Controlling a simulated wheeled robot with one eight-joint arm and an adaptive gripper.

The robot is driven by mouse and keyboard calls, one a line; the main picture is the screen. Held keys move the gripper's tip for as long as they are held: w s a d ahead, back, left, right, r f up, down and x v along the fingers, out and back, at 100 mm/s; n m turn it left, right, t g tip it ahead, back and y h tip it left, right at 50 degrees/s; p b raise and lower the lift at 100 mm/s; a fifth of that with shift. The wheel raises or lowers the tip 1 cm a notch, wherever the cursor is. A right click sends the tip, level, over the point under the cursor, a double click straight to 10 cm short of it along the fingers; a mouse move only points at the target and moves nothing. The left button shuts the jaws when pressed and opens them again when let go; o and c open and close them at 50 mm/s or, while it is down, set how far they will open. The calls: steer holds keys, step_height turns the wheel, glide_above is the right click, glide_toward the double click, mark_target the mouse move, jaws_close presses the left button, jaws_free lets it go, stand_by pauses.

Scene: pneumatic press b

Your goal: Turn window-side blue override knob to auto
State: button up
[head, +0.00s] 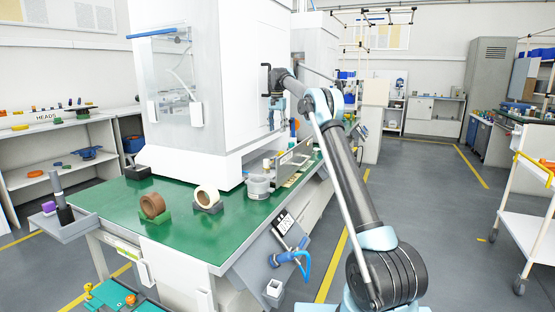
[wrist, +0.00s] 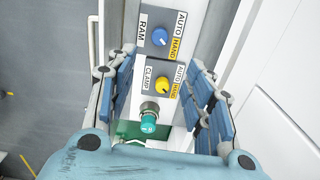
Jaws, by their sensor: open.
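In the wrist view, the blue knob (wrist: 159,37) sits on a grey plate marked RAM, with AUTO and a yellow HAND label beside it. A pale mark shows on its face, but I cannot tell which label it points to. Below it, a yellow knob (wrist: 163,88) sits on a plate marked CLAMP, also with AUTO and HAND. My gripper (wrist: 162,62) is open and empty, its blue-padded fingers left and right of the panel strip, apart from both knobs. In the head view, my gripper (head: 277,104) is beside the white press cabinet (head: 221,80); the knobs cannot be made out there.
A teal button (wrist: 148,122) sticks out below the yellow knob, between my fingers. Tape rolls (head: 152,205) stand on the green table (head: 190,245).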

step_height(320, 180, down, 16)
steer(key=shift+f, duration=0.1)
stand_by(0.5)
steer(key=c, duration=1.1)
